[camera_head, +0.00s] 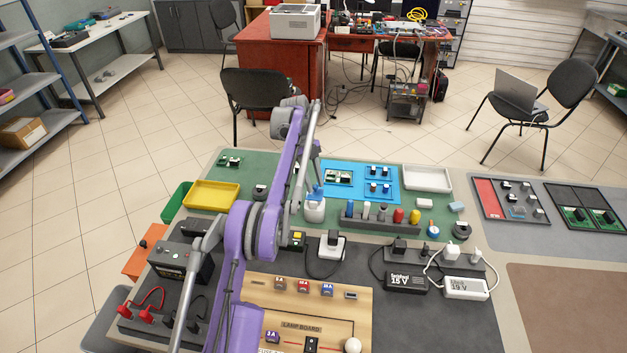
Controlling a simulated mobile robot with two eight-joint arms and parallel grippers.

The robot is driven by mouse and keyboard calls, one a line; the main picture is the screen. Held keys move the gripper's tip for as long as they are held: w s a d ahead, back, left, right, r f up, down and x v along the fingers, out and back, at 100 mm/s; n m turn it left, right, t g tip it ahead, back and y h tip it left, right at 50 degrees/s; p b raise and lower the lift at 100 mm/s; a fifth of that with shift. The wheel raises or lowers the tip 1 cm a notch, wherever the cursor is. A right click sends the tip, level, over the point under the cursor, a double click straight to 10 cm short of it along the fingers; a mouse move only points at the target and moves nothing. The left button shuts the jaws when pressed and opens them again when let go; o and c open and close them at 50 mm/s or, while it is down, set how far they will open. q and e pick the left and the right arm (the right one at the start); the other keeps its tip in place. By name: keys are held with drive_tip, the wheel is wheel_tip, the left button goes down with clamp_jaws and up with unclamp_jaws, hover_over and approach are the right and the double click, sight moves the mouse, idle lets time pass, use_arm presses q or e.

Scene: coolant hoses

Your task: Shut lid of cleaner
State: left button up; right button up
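The cleaner looks to be the small white bottle (315,211) on the green mat, behind the grey work area. A blue part, which looks like its lid (317,190), shows at its top. Whether this lid is open or shut is too small to tell. My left arm, purple and grey, rises from the front and bends down towards the bottle. My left gripper (316,178) is just above or at the blue part. I cannot tell whether it touches it, and its fingers are too small and overlapped to read. My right gripper is not in view.
A yellow tray (211,195) lies left of the bottle. A blue mat (359,183) with small parts and a dark rack (381,218) of coloured pieces are to the right. A white tray (428,179) is farther right. The lamp board (302,309) lies in front.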

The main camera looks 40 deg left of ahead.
use_arm(q)
drive_tip(key=shift+o, duration=0.9)
drive_tip(key=p+v, duration=0.5)
drive_tip(key=v, duration=0.6)
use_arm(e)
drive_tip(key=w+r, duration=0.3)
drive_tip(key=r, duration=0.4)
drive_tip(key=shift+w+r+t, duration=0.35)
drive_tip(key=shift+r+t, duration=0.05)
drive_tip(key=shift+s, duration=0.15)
